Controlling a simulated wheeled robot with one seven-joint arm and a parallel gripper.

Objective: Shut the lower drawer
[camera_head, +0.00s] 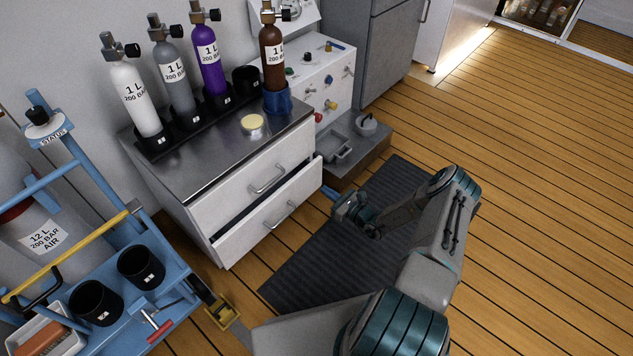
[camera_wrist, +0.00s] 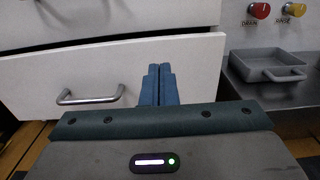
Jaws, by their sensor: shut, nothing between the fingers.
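The lower drawer (camera_head: 252,224) of the white metal-topped cabinet stands partly open, with a dark gap above its front. Its front also shows in the wrist view (camera_wrist: 60,75), with a bar handle (camera_wrist: 90,97) at left. The upper drawer (camera_head: 240,183) looks shut. My gripper (camera_head: 329,191) is at the right end of the lower drawer, low above the dark mat. In the wrist view its blue fingers (camera_wrist: 158,70) are together and empty, pointing at the drawer front right of the handle. I cannot tell whether they touch it.
Several gas bottles stand in holders on the cabinet top (camera_head: 215,165). A filling panel (camera_head: 325,85) and a grey tray (camera_wrist: 268,70) are to the right. A blue cart (camera_head: 195,290) stands at left. The mat (camera_head: 310,270) and wooden floor in front are clear apart from my arm.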

